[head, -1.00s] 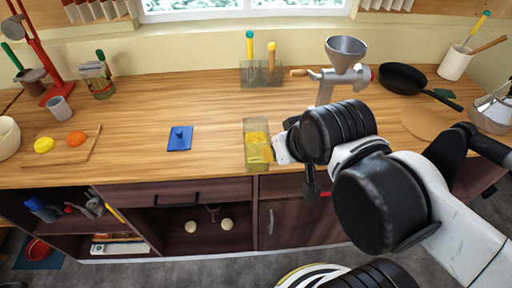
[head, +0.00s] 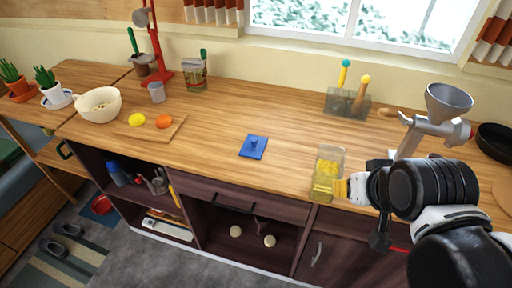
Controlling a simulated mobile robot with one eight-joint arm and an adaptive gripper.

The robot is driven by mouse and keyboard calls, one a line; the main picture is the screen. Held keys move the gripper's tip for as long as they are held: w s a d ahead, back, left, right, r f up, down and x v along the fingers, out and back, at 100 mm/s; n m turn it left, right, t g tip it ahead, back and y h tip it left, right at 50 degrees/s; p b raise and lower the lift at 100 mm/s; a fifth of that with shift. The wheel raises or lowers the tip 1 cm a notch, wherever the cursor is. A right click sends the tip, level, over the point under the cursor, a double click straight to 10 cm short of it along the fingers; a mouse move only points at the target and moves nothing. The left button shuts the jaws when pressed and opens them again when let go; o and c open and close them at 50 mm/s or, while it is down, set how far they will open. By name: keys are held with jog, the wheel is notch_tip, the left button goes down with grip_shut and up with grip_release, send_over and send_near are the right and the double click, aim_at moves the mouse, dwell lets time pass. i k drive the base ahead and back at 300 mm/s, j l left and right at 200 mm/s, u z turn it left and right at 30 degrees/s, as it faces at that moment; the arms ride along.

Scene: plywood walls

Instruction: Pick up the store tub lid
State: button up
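A flat blue square lid (head: 253,147) with a small raised knob lies on the wooden counter, left of the middle. A clear tub (head: 327,172) with yellow contents stands to its right near the counter's front edge, with no lid on it. My gripper (head: 345,188) is at the tub's right side, to the right of the lid and well apart from it. The fingers are small and partly hidden by my wrist, and I cannot tell whether they are open or touch the tub.
A metal grinder (head: 432,120) stands close behind my arm. A clear utensil holder (head: 347,104) stands at the back. The counter around the lid is clear.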

aim_at(254, 146)
jog(key=i+j, duration=0.15)
jog(key=j, duration=0.2)
jog(key=i+j, duration=0.15)
jog(key=j, duration=0.2)
jog(key=i+j, duration=0.1)
jog(key=j, duration=0.25)
jog(key=i+j, duration=0.15)
jog(key=j, duration=0.15)
jog(key=i+j, duration=0.15)
jog(key=j, duration=0.2)
